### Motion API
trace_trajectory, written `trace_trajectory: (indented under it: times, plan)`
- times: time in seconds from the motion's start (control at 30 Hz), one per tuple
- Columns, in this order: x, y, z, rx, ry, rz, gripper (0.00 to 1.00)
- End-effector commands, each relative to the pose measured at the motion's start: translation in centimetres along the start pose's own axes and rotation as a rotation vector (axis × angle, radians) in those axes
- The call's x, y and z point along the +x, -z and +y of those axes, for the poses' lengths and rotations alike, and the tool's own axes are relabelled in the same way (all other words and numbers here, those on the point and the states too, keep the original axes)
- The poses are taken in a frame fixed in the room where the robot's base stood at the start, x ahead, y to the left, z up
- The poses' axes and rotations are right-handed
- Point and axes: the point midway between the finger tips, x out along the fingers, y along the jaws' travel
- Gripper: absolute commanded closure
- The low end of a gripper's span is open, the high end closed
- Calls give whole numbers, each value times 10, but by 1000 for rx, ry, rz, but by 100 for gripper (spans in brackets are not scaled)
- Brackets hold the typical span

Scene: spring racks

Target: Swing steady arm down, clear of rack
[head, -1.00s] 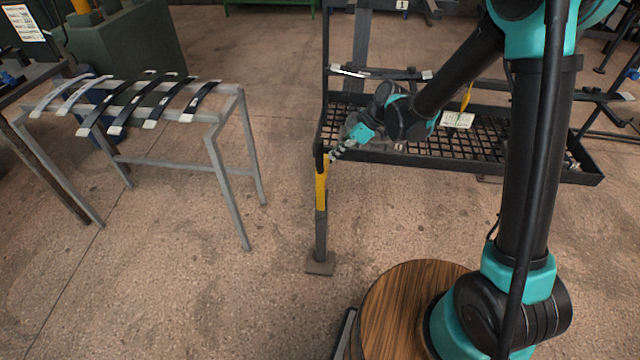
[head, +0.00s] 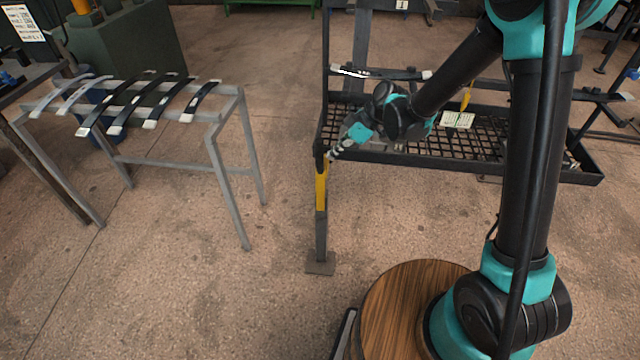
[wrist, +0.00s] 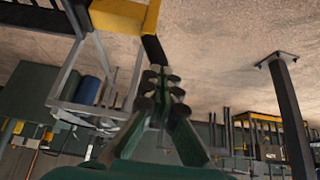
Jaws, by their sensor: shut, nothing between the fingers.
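The black rack (head: 318,140) stands right of centre in the head view, with a mesh tray and upright posts. A dark leaf spring with pale ends (head: 385,74) rests across it above the tray. My gripper (head: 334,155) is at the tray's front left corner, close to the post with the yellow band (head: 321,188). Whether it touches the rack cannot be told. In the wrist view my gripper (wrist: 160,82) has its fingers together with nothing seen between them. My forearm covers part of the tray and the spring.
A grey stand (head: 215,135) with several curved leaf springs (head: 125,105) is at the left. Open floor lies between it and the rack. A label card (head: 458,119) shows at the tray. The wrist view is tilted, with a dark post and foot plate (wrist: 280,62) at right.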

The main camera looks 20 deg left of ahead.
Motion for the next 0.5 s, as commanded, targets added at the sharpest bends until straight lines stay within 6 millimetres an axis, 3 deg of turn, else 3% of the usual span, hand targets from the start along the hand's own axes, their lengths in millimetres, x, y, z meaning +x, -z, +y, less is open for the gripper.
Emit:
trace_trajectory:
  times: [0.5]
  plan:
    - [11, 16, 0, -1, 0, 1, 100]
